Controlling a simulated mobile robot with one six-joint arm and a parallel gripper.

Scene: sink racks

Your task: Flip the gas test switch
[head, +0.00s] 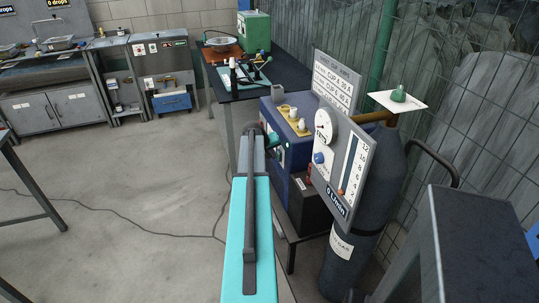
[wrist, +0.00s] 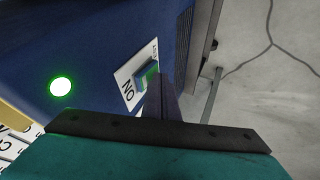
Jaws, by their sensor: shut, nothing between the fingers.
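A round green lamp (wrist: 61,87) is lit on the same face. My gripper (wrist: 155,80) is shut and empty, its dark fingertips at the switch, overlapping its lower edge; I cannot tell if they touch. In the head view my gripper (head: 271,137) is at the left face of the blue machine (head: 294,156). The switch is hidden there.
A gauge board (head: 343,150) and a dark gas cylinder (head: 372,200) stand right of the machine. A black table (head: 281,79) with tools is behind. A grey block (head: 485,240) is at lower right. The floor (head: 130,180) at left is open, with a thin cable across it.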

